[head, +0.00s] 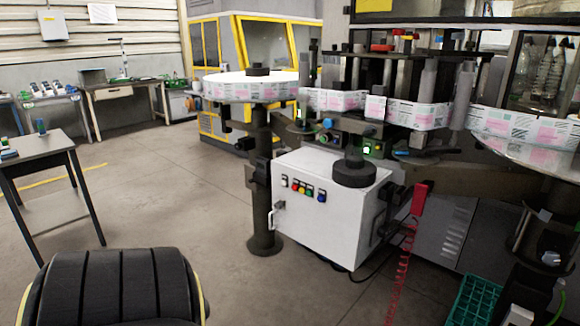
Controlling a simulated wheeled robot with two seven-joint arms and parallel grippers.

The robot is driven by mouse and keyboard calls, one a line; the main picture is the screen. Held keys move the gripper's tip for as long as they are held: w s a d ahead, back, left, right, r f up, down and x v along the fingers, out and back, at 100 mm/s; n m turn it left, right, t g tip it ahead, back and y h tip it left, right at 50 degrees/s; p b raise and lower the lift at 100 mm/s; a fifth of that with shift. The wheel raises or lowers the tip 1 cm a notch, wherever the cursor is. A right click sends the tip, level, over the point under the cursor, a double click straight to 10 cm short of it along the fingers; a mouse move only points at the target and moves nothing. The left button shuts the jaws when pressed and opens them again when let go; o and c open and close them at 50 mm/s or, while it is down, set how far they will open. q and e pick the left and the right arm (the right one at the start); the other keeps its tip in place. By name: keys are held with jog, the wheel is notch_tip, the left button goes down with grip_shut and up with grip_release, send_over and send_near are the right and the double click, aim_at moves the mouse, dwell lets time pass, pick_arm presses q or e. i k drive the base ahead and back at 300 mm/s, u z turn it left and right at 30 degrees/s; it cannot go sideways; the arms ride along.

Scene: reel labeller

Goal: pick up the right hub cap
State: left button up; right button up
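A black round cap with a narrower knob (354,171) sits on top of the white control cabinet (330,232), right of centre. A second dark round cap (258,70) sits at the middle of the white label reel (230,88) on the stand further left. The cap on the cabinet is the more right-hand of these two. The right reel (520,130) is cut off by the picture edge, and I cannot make out a cap on it. Neither of my grippers is in view, and nothing visible touches either cap.
A red handset (420,198) with a coiled red cord hangs right of the cabinet. A green crate (472,300) stands on the floor at lower right. A black ribbed, yellow-edged object (115,287) fills the lower left. A small table (40,148) stands left; the floor between is clear.

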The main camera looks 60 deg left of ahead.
aim_at(354, 172)
jog(key=u, duration=1.55)
